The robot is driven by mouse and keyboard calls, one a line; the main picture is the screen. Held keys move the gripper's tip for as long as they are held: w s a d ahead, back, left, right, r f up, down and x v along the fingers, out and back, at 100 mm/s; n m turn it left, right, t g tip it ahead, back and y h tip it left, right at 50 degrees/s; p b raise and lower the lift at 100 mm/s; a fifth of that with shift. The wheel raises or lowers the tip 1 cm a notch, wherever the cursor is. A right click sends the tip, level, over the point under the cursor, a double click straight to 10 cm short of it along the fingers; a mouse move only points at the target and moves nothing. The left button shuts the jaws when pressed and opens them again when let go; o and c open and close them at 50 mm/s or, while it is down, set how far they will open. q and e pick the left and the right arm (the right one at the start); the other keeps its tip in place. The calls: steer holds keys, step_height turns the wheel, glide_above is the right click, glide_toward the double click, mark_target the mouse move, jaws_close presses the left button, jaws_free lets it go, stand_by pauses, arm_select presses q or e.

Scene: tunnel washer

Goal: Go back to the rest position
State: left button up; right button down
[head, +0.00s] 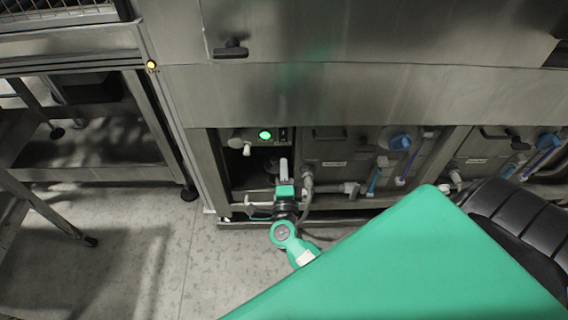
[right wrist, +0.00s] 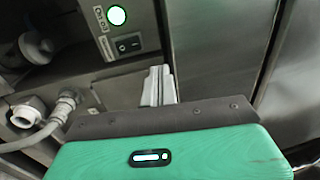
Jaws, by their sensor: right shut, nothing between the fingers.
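My right gripper (head: 284,165) reaches low toward the washer's lower front bay. Its pale fingers are together, with nothing held. In the right wrist view the shut fingers (right wrist: 160,84) point up, just beside the lower right edge of the control panel (right wrist: 121,30). Whether they touch it I cannot tell. The panel carries a lit green lamp (right wrist: 117,15) and a black rocker switch (right wrist: 129,44). The lamp also glows in the head view (head: 265,135). My left gripper is not in view.
Grey hose fittings (right wrist: 66,98) stick out left of the fingers. Blue-handled valves (head: 400,142) and pipes line the washer front at right. A steel frame stand (head: 150,115) is at left. Open floor (head: 140,260) lies in front. My large green arm cover hides the lower right.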

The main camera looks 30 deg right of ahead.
stand_by(0.4)
